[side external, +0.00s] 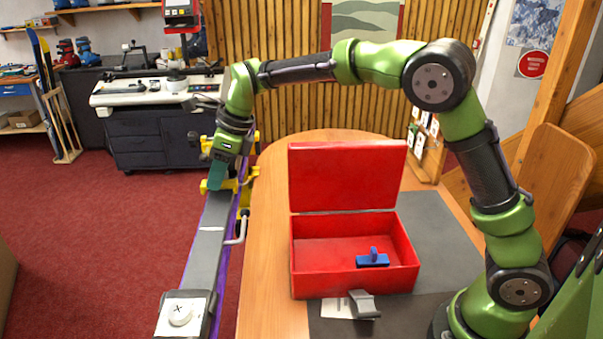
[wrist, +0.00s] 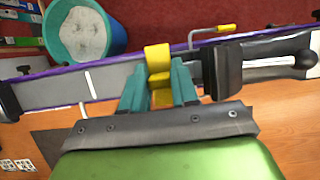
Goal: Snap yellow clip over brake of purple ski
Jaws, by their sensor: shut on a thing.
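My gripper (wrist: 158,92) is shut on a yellow clip (wrist: 158,58), which sits between its teal fingers in the wrist view. The clip is over the ski's top surface; I cannot tell whether it touches the ski or brake. In the side view my gripper (side external: 214,178) points down at the far part of the ski and hides most of the clip. The ski (side external: 205,245) is grey with a purple edge and runs along the bench's left side. It also crosses the wrist view (wrist: 110,84). A black binding part (wrist: 222,72) is right of the fingers. A bent grey rod (side external: 239,232) projects beside the ski.
Yellow vise parts (side external: 251,178) stand beside the ski. An open red box (side external: 350,283) on the wooden bench (side external: 262,290) holds a blue-handled tool (side external: 373,260). A grey piece (side external: 364,304) lies in front. A teal bin (wrist: 122,40) stands on the floor beyond the ski.

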